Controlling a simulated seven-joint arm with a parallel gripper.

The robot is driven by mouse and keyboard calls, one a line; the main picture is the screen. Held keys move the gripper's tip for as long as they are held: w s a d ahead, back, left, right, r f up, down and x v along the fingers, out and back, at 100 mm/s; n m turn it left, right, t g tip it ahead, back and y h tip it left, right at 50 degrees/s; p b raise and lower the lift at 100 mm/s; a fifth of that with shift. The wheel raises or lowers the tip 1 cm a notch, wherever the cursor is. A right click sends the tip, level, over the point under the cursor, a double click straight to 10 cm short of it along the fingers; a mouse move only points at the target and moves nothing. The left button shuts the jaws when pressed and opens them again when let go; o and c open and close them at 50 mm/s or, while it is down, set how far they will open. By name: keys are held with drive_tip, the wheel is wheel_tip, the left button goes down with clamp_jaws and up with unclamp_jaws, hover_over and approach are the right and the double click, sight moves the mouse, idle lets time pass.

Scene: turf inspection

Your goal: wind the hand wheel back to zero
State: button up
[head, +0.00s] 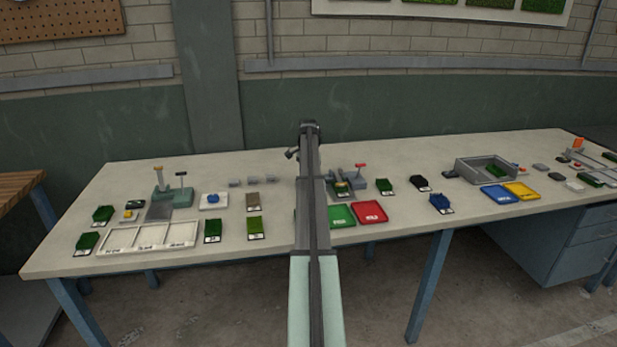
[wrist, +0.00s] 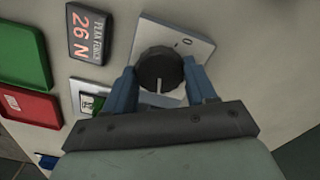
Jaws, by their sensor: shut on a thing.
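The hand wheel (wrist: 158,68) is a dark ribbed round knob on a pale square plate (wrist: 200,45) in the wrist view. A white line on the wheel points toward the bottom of the picture, while a small 0 mark on the plate sits beyond the wheel at the upper right, so the two do not line up. My gripper (wrist: 160,66) is shut on the wheel, with one blue finger on each side of it. In the head view my arm hides the wheel and the fingers.
A display reading PEAK FORCE 26 N (wrist: 88,35) stands left of the wheel. A green tray (head: 341,215) and a red tray (head: 370,213) lie close right of my arm. Turf samples and a white sectioned tray (head: 110,250) fill the bench's left side.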

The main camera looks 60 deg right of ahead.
drive_tip(key=c, duration=0.5)
drive_tip(key=shift+o, duration=0.2)
